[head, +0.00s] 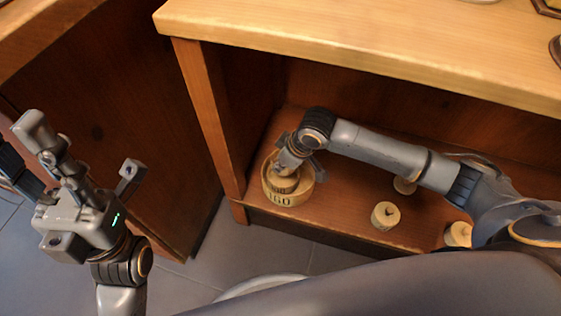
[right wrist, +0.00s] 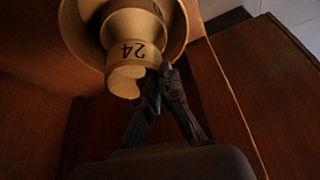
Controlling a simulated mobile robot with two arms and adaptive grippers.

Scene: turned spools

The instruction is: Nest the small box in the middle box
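A round wooden box (head: 294,199) with dark lettering stands on the shelf at its left end; it also shows as a wide pale ring in the right wrist view (right wrist: 180,32). A smaller wooden piece (head: 284,184), marked 24 in the right wrist view (right wrist: 133,50), appears within its rim; how deep it sits cannot be told. My right gripper (head: 287,165) is over the smaller piece. In the right wrist view its fingertips (right wrist: 163,78) are close together beside the knob-like end; whether they grip it is unclear. My left gripper (head: 84,160) is open and empty, away from the shelf.
Several turned wooden spools stand farther right on the shelf, including one in front (head: 385,215) and one near my right arm (head: 458,234). The tabletop (head: 370,45) overhangs the shelf. A wooden upright (head: 210,120) bounds its left side. Bare shelf lies between box and spools.

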